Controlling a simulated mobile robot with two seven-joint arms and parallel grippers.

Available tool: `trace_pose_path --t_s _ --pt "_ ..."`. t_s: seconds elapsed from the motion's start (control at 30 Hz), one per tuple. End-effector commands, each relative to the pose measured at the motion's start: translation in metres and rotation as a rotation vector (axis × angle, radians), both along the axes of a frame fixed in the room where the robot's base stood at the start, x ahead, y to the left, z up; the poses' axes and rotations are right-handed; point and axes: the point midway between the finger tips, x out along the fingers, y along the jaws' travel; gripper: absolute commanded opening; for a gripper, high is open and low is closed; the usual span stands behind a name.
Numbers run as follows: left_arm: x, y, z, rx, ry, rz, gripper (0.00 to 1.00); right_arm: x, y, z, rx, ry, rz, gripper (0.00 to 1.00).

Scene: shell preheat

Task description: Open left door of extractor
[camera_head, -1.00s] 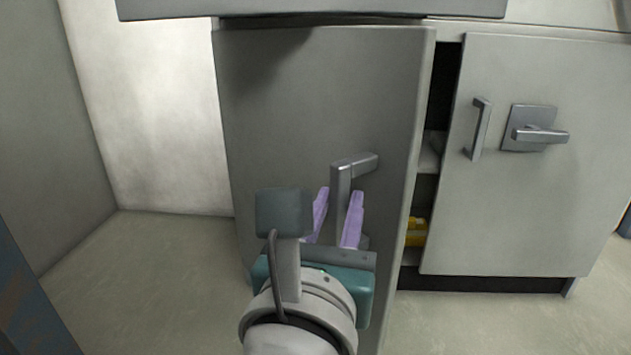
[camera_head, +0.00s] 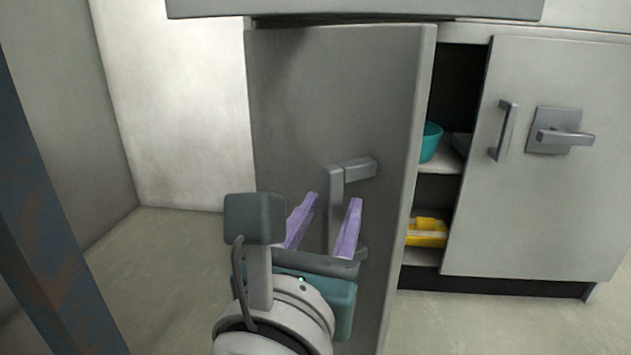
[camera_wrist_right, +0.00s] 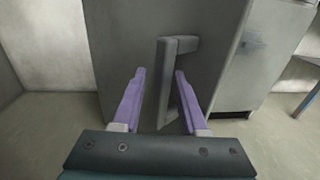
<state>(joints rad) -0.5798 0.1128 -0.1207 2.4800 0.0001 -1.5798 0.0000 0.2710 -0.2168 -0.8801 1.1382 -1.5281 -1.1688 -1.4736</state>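The left door (camera_head: 300,110) of the extractor cabinet stands partly open, swung out toward me. Its grey bar handle (camera_head: 335,200) is upright on the door face. My right gripper (camera_head: 330,203) is open, with its purple fingers on either side of the lower part of the handle. In the right wrist view the handle (camera_wrist_right: 164,80) stands between the two spread fingers (camera_wrist_right: 160,76), with gaps showing beside it. I cannot tell whether a finger touches it. My left gripper is not in view.
The right door (camera_head: 560,200) is closed, with a handle and a latch (camera_head: 565,137). Through the gap show shelves with a teal bowl (camera_head: 431,142) and a yellow item (camera_head: 427,233). A blue-grey post (camera_head: 50,220) stands at the left. Floor beside the door is clear.

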Motion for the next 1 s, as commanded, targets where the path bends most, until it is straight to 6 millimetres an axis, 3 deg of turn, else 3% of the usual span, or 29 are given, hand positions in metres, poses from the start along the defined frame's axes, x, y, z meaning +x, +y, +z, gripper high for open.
trace_pose_path --t_s 0.37,0.8,1.0 --pt "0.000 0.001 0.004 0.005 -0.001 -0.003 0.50 -0.005 0.002 0.004 0.000 -0.005 -0.001 0.50" --pt "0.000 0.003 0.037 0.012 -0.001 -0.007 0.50 -0.080 0.024 0.004 -0.001 -0.002 0.000 0.50" --pt "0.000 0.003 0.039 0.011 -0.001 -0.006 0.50 -0.094 0.028 0.003 0.001 -0.004 -0.001 0.50"
